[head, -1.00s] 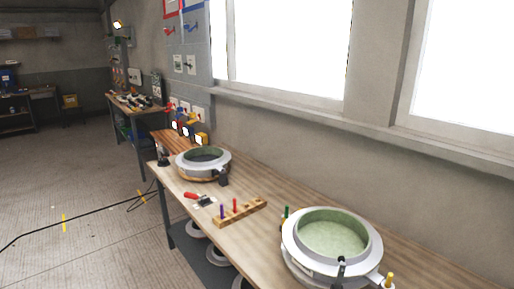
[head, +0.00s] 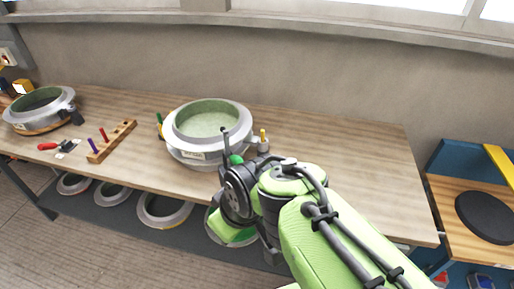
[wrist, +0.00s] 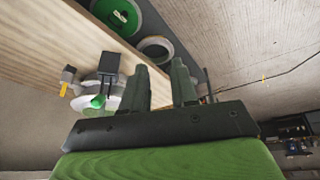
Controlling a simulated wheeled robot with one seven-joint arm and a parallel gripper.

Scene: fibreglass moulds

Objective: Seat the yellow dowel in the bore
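The yellow dowel (head: 263,135) stands upright in a small grey lug (head: 263,146) on the right side of the near mould (head: 183,153). It also shows in the wrist view (wrist: 64,90), at the left. I cannot tell how deep it sits, and the bore itself is not visible. My gripper (wrist: 163,75) is open and empty in the wrist view, its two dark fingers apart. It is in front of the bench edge, away from the dowel. In the head view my arm hides the fingers.
A wooden rack (head: 111,142) with a purple and a red dowel stands left of the mould. A green dowel (head: 159,119) is at the mould's left. A dark clamp (head: 224,140) rises at its front. Another mould (head: 40,108) stands far left. The bench's right end is clear.

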